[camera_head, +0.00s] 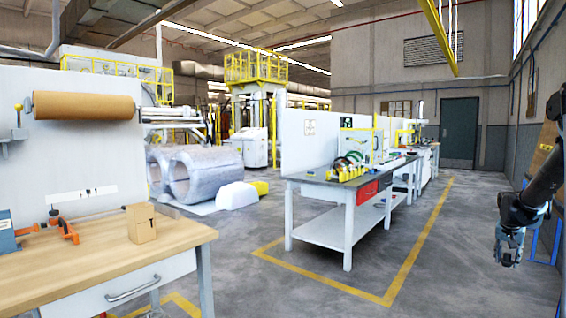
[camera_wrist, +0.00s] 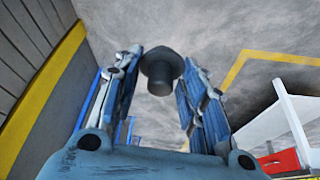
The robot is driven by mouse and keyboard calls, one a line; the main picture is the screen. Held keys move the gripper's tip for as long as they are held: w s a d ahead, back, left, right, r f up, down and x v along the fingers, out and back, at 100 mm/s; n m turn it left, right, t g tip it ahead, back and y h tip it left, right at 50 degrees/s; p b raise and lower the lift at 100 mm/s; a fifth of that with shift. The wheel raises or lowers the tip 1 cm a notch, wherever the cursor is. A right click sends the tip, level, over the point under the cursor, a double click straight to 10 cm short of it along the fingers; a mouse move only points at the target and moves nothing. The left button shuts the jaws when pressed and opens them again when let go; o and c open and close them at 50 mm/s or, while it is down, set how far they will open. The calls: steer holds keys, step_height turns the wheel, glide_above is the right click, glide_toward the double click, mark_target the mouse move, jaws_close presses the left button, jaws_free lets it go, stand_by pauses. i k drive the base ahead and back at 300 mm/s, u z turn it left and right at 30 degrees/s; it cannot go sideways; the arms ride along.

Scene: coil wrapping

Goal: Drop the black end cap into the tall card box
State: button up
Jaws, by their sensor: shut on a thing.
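The black end cap (camera_wrist: 160,66) is between the fingertips of my gripper (camera_wrist: 163,72) in the wrist view, its wide rim and round body showing above the grey floor. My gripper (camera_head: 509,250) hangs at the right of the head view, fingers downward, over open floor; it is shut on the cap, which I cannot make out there. A small brown card box (camera_head: 141,224) stands on the wooden bench (camera_head: 95,250) at the left, well away from my gripper. I cannot tell whether it is the tall card box.
A grey-topped workbench (camera_head: 330,190) with coils and a red bin (camera_head: 367,192) stands in the middle. A roll of brown paper (camera_head: 85,105) is mounted above the wooden bench. Yellow lines mark the floor (camera_head: 440,245). Floor between the workbench and my arm is clear.

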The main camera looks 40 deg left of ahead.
mark_target(138, 231)
steer(key=u, duration=0.05)
steer(key=i, duration=1.5)
steer(key=u, duration=2.85)
